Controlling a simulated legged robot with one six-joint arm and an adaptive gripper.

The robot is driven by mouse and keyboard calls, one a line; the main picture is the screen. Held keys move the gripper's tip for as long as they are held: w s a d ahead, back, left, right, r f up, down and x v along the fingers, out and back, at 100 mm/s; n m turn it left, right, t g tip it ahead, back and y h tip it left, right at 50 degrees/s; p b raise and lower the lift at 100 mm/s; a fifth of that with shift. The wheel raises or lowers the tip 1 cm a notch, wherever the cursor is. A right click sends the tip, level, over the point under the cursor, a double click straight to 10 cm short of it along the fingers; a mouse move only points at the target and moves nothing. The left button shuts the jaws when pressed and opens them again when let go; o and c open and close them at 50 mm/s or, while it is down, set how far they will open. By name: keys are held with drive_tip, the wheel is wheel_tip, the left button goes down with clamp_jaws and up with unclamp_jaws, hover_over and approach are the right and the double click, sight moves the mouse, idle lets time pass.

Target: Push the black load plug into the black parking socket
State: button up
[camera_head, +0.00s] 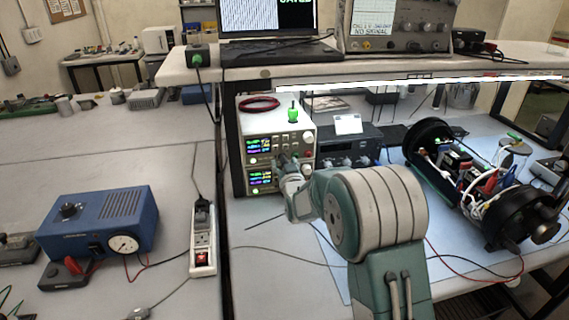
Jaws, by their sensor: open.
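My gripper (286,160) is at the front of a white bench power supply (266,128) with two lit displays, close to the panel. It is small and partly hidden by my own wrist, and its jaws are open. I cannot tell whether it touches anything. I cannot make out the black load plug or the black parking socket for certain. Both may be hidden by my arm or be too small to see.
An open cylinder with wiring (468,175) lies at right. A power strip (202,240) and blue box (98,222) are at left. A shelf (350,67) runs above.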

idle(0.6)
clamp_jaws()
drive_tip(key=shift+s, duration=0.1)
drive_tip(key=shift+s+d, duration=0.2)
drive_tip(key=shift+s, duration=0.75)
drive_tip(key=shift+s+d, duration=0.2)
drive_tip(key=shift+s, duration=0.75)
drive_tip(key=shift+s+d, duration=0.2)
drive_tip(key=shift+s, duration=0.75)
drive_tip(key=shift+s, duration=0.1)
